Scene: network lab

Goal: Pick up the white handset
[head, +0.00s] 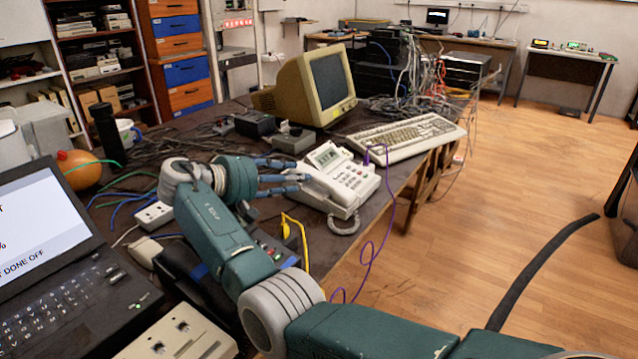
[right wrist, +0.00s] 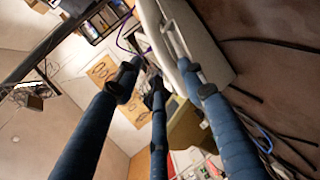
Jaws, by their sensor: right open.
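The white handset (head: 322,193) rests in its cradle along the left side of the white desk phone (head: 355,180). Its coiled cord (head: 343,226) hangs at the near end. My right gripper (head: 298,177) reaches in from the left with spread fingers, its tips close to the handset. Whether they touch it, I cannot tell. In the right wrist view, the gripper (right wrist: 160,80) is open, with three blue-sleeved fingers apart. The pale body of the phone (right wrist: 212,50) shows between and behind the fingers. My left gripper is not in view.
A beige keyboard (head: 407,136) and a CRT monitor (head: 312,85) stand behind the phone. A purple cable (head: 375,235) loops over the table's right edge. A laptop (head: 60,260), an orange round object (head: 79,169) and tangled cables crowd the left. Open floor lies right.

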